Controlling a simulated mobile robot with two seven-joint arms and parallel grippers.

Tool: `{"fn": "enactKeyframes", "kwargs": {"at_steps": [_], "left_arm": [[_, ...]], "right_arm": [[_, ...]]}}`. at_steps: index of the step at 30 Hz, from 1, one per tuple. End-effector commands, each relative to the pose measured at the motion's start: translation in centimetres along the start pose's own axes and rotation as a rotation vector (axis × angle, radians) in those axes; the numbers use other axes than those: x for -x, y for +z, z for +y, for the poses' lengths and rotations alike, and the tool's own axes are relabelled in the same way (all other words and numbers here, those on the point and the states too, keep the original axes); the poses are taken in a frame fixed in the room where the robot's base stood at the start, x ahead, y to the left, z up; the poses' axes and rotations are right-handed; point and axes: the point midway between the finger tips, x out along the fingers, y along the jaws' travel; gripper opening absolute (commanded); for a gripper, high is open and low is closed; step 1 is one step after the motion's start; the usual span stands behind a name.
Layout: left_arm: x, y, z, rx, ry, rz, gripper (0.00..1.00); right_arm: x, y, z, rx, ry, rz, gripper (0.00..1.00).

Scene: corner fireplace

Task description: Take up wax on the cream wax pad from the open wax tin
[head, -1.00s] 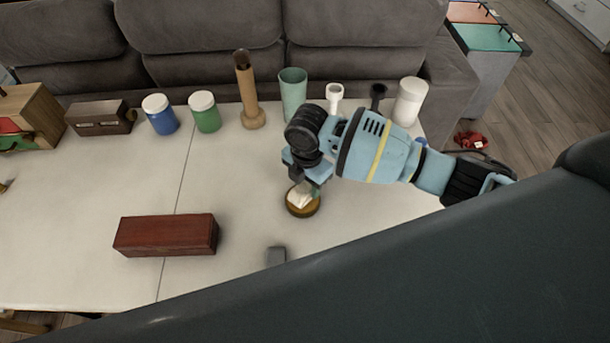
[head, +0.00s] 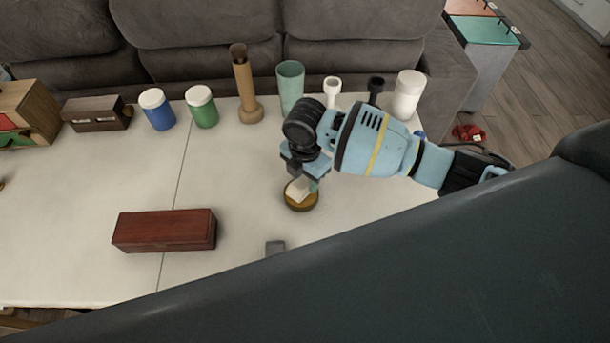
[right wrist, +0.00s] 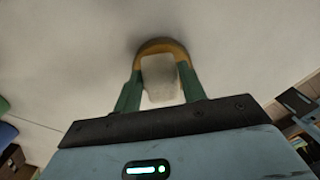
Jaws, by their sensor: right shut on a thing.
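The open wax tin (head: 301,206) is a round amber-brown tin on the pale table, below my right gripper. The cream wax pad (head: 297,192) shows over the tin's opening. My right gripper (head: 306,183) points down and is shut on the pad. In the right wrist view the pad (right wrist: 160,80) sits between the two green fingers, with the tin's amber rim (right wrist: 163,46) curving behind it. Whether the pad touches the wax is hidden. My left gripper is not in view.
A dark red box (head: 165,231) lies at left on the table. Blue (head: 157,110) and green (head: 202,107) jars, a wooden holder (head: 247,90) and a green cup (head: 290,87) line the back edge.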

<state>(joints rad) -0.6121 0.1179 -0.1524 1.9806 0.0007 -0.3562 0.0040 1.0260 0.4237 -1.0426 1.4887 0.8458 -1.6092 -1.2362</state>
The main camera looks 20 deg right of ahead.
Motion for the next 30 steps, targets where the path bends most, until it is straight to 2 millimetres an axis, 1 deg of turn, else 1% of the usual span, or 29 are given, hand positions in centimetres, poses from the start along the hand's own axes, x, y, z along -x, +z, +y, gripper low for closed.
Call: {"fn": "enactKeyframes", "kwargs": {"at_steps": [22,30], "left_arm": [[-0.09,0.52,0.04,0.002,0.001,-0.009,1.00],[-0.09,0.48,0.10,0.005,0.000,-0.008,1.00]], "right_arm": [[-0.82,-0.04,0.00,0.000,0.000,0.001,0.23],[-0.78,-0.03,0.00,0.000,0.000,0.000,0.23]]}}
